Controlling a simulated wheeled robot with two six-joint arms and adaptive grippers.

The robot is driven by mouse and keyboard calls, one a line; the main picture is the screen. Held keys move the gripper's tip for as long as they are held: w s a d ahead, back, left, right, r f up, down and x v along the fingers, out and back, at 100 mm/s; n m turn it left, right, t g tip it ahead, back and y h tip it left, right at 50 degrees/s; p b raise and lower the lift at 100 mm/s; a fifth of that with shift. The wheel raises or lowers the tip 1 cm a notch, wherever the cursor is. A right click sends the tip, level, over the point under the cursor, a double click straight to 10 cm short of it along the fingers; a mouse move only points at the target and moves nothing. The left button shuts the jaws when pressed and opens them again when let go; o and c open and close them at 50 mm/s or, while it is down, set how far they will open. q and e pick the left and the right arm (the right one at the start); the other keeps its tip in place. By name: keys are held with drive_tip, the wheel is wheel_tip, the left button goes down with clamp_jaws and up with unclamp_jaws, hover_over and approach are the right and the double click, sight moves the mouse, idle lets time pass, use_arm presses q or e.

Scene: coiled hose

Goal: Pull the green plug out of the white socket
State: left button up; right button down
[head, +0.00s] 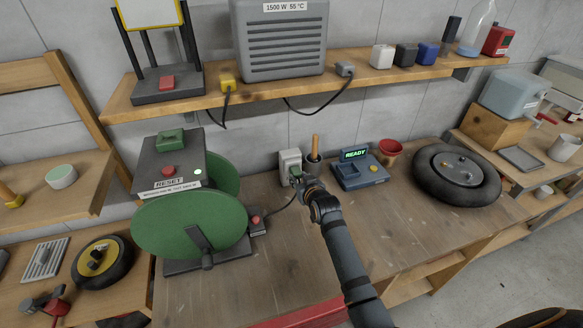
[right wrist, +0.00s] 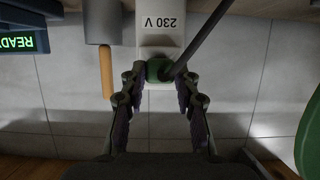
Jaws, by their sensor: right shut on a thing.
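The white socket (head: 289,158) is a box at the back of the workbench, against the wall. It shows at the top of the right wrist view (right wrist: 160,22), marked 230 V. The green plug (right wrist: 158,70) sits against the socket face, with a dark cable running from it. How deep it is seated cannot be seen. My right gripper (head: 302,183) is at the socket, and its two fingers (right wrist: 158,80) are shut on the plug from both sides. In the head view the gripper partly hides the plug. My left gripper is not in view.
A grey cup with a wooden handle (head: 316,143) stands close beside the socket. A blue READY device (head: 360,175) and a black wheel (head: 456,176) are to the right. A green hose reel (head: 190,222) stands left. The bench front is mostly clear.

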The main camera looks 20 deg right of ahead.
drive_tip(key=shift+s, duration=0.1)
drive_tip(key=shift+s+f+p, duration=0.1)
drive_tip(key=shift+s+p, duration=0.1)
drive_tip(key=shift+p, duration=0.3)
drive_tip(key=shift+p+v, duration=0.45)
drive_tip(key=shift+v, duration=0.45)
drive_tip(key=s+p, duration=0.2)
drive_tip(key=s, duration=0.1)
drive_tip(key=shift+d+f, duration=0.1)
drive_tip(key=shift+f, duration=0.15)
